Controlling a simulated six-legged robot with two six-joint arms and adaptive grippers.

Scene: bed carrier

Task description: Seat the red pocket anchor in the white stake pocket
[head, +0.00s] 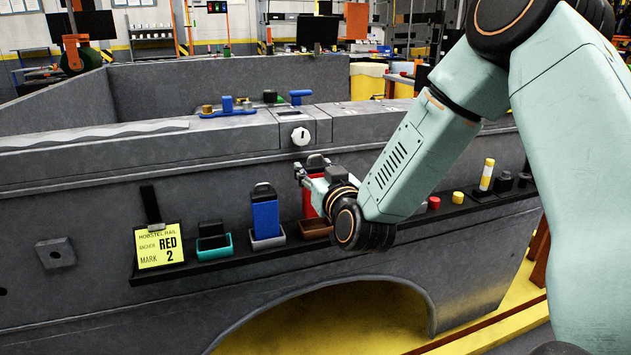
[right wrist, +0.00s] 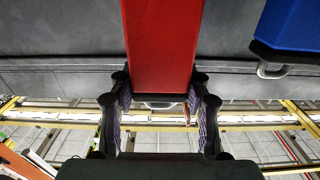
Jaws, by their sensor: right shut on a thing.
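The red pocket anchor (head: 308,203) is a tall red block with a black top, standing at the brown holder (head: 316,229) on the side rail. My right gripper (head: 308,178) is shut on its upper part; I cannot tell whether its foot is still inside the holder. In the right wrist view the red block (right wrist: 160,45) lies between the two fingers. A round white disc (head: 301,136) with a dark mark sits on the bed wall, above the anchor; I cannot make out a white pocket opening. My left gripper is not in view.
A blue anchor (head: 265,217) stands in a grey holder just left of the red one. Blue handles (head: 228,106) stand on the wall top.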

